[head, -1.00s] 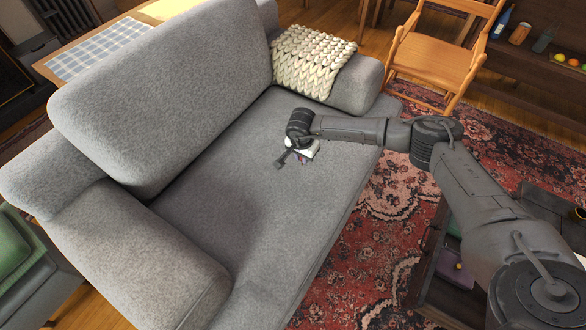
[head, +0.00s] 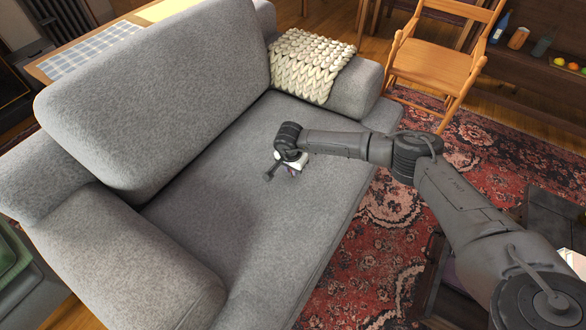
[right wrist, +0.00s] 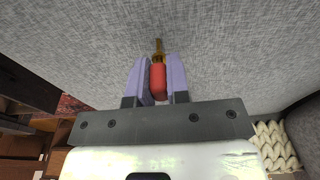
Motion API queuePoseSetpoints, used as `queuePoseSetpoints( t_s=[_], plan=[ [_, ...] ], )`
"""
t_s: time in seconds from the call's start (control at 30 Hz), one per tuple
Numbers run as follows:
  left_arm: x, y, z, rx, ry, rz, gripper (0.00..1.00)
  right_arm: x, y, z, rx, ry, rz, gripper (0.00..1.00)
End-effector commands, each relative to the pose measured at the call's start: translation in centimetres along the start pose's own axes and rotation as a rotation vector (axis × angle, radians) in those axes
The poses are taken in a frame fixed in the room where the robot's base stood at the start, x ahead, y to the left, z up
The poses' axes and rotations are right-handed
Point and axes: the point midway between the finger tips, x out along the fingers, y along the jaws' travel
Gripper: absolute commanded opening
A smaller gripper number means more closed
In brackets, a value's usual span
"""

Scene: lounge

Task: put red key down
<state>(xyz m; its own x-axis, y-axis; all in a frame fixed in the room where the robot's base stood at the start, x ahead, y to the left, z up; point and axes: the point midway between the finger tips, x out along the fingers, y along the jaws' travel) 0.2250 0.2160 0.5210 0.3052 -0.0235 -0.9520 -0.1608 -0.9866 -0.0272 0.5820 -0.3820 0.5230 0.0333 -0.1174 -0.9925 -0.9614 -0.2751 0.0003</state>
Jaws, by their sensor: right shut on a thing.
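In the right wrist view, the red key (right wrist: 158,80) has a red grip and a brass-coloured shaft. It is held between the two pale purple fingers of my right gripper (right wrist: 157,82), with the shaft pointing away from the gripper. The grey sofa (head: 250,190) fills the background beyond it. In the head view, my right gripper (head: 290,172) is over the sofa's seat cushion. The key is too small or hidden to make out there. I cannot tell whether the key touches the cushion. My left gripper is not in view.
A cream knitted blanket (head: 312,66) lies over the sofa's far arm. The sofa's backrest (head: 160,90) rises left of the seat. A wooden chair (head: 440,68) stands behind on the patterned rug (head: 385,205). The seat cushion around my gripper is clear.

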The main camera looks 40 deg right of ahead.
Motion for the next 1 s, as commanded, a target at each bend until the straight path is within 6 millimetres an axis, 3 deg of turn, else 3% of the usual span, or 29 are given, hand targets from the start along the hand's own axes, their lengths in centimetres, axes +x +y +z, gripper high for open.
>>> queuePoseSetpoints(
  t_s=[0.2,0.23,0.5,0.77,1.0],
  plan=[
    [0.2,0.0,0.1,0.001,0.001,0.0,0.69,0.5,0.0,0.1,0.0,0.0,0.0,0.0],
    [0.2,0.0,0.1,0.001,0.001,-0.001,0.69,0.4,0.0,0.0,0.0,0.0,0.0,0.18],
    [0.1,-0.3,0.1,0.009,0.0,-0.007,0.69,0.3,0.0,0.0,0.0,0.0,0.0,0.42],
    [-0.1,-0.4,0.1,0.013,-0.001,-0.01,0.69,0.0,0.0,0.0,0.001,0.0,0.0,0.42],
    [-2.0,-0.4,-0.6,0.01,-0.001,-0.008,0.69,-3.5,0.0,-0.1,0.001,0.0,-0.003,0.42]
  ],
)
